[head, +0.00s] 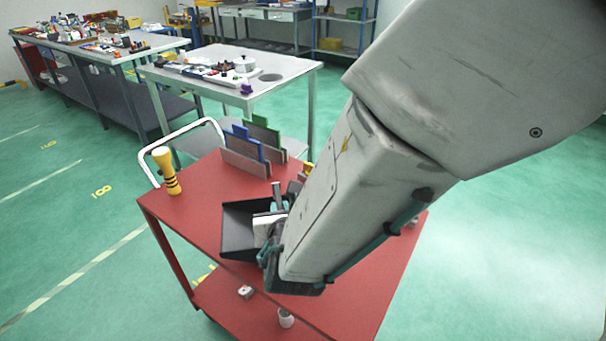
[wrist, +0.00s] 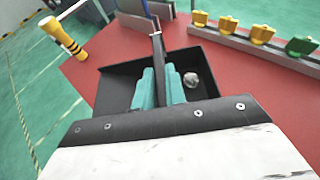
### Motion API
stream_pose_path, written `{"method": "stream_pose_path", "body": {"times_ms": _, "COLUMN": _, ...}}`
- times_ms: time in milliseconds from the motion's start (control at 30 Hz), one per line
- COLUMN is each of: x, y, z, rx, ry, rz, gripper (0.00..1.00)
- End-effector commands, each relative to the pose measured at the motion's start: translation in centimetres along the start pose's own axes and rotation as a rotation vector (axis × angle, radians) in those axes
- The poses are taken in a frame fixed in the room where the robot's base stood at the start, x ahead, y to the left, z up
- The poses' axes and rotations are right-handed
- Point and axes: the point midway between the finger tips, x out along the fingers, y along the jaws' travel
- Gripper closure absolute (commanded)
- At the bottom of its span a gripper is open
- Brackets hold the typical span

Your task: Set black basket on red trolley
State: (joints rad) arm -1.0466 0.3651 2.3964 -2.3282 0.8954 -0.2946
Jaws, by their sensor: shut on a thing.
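The black basket (wrist: 118,92) is an open, shallow box with a dark upright handle (wrist: 157,55). My gripper (wrist: 158,88) is shut on this handle, with a teal finger on each side. A small shiny round thing (wrist: 190,80) lies inside the basket. In the head view the basket (head: 238,222) is over the red top of the red trolley (head: 200,205), near its front left edge; its right part is hidden by my arm. It looks level and on or very close to the top; I cannot tell if it touches.
A yellow and black cylinder (head: 165,170) stands at the trolley's left. Blue and green plates (head: 250,145) stand in holders behind the basket. A rail with yellow and green pieces (wrist: 255,38) lies to the right in the wrist view. A cluttered table (head: 290,75) stands behind.

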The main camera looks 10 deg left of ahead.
Motion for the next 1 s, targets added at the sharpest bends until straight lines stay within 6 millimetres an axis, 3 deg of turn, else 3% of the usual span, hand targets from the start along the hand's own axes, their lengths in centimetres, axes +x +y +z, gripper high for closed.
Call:
{"method": "stream_pose_path", "body": {"times_ms": 200, "x": 0.9, "y": 0.7, "z": -2.7, "rx": -0.006, "ry": 0.002, "rz": 0.01, "gripper": 1.0}}
{"method": "stream_pose_path", "body": {"times_ms": 567, "x": 1.1, "y": 0.7, "z": -3.0, "rx": -0.004, "ry": 0.0, "rz": 0.009, "gripper": 1.0}}
{"method": "stream_pose_path", "body": {"times_ms": 600, "x": 1.1, "y": 0.6, "z": -3.1, "rx": -0.004, "ry": 0.001, "rz": 0.008, "gripper": 0.85}}
{"method": "stream_pose_path", "body": {"times_ms": 667, "x": 1.1, "y": 0.6, "z": -3.1, "rx": -0.003, "ry": 0.001, "rz": 0.008, "gripper": 0.68}}
{"method": "stream_pose_path", "body": {"times_ms": 1000, "x": 1.0, "y": 0.5, "z": -2.9, "rx": -0.002, "ry": 0.001, "rz": 0.007, "gripper": 0.66}}
